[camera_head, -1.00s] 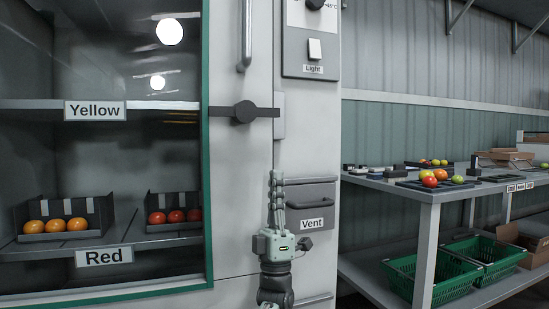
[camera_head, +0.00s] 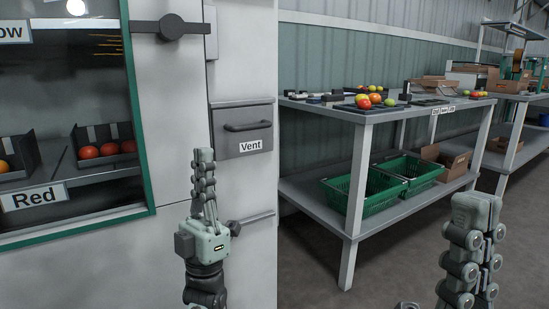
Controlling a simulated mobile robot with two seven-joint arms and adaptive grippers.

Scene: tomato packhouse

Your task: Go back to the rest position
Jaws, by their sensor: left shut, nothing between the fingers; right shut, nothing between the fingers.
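My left gripper (camera_head: 204,178) points up in front of the grey cabinet, just left of the Vent drawer in the picture. Its fingers are shut with nothing between them. My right gripper (camera_head: 477,215) is at the lower right, in front of the floor and the table's right side. Its fingers are together and empty. Both grippers appear clear of other objects.
The cabinet (camera_head: 175,205) has a glass door with a green frame (camera_head: 139,110), a latch (camera_head: 171,27) and a Vent drawer (camera_head: 242,129). Red tomatoes (camera_head: 108,149) sit behind the glass. A table (camera_head: 362,118) holds several tomatoes above green crates (camera_head: 357,205). Floor shows at right.

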